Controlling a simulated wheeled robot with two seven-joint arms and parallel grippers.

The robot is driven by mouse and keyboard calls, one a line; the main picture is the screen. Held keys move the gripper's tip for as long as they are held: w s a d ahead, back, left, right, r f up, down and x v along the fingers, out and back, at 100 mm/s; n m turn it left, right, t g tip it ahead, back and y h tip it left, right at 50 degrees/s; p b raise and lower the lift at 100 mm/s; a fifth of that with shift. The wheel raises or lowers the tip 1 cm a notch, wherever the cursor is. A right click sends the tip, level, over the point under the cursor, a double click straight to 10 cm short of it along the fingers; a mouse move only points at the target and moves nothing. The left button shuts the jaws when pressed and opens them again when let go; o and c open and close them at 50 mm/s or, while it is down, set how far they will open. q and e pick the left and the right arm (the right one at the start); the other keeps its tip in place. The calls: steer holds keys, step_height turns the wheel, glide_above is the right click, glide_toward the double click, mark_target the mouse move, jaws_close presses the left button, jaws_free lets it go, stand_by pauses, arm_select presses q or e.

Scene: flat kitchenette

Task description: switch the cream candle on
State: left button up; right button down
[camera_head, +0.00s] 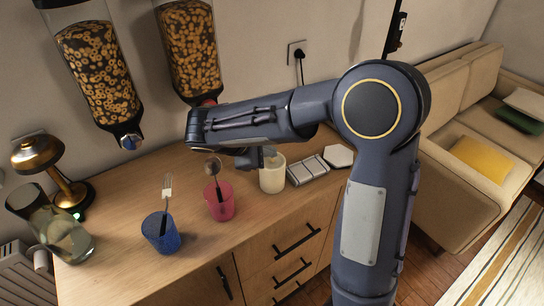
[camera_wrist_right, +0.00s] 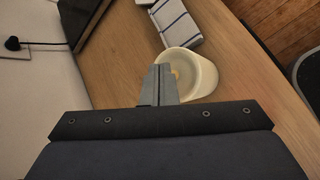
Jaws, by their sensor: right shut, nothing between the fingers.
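The cream candle (camera_head: 272,178) is a pale cylinder standing upright on the wooden counter. In the right wrist view the candle (camera_wrist_right: 209,78) is seen from above, with a hollow top and a small yellowish spot inside. My right gripper (camera_head: 268,154) is shut and empty, its fingers pointing down at the candle's top. In the wrist view the fingertips (camera_wrist_right: 161,72) overlap the near left part of the candle's rim and opening. I cannot tell whether they touch it. My left gripper is not in view.
A pink cup (camera_head: 219,206) and a blue cup (camera_head: 161,238), each holding a utensil, stand left of the candle. A striped pale block (camera_head: 308,170) lies close right. A brass lamp (camera_head: 65,185) and glass vase (camera_head: 62,236) stand far left. Cereal dispensers (camera_head: 98,75) hang above.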

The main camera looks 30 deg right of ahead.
stand_by(0.5)
steer(key=shift+r+p, duration=0.45)
steer(key=shift+p, duration=0.05)
step_height(320, 180, up, 6)
steer(key=p, duration=0.5)
stand_by(0.5)
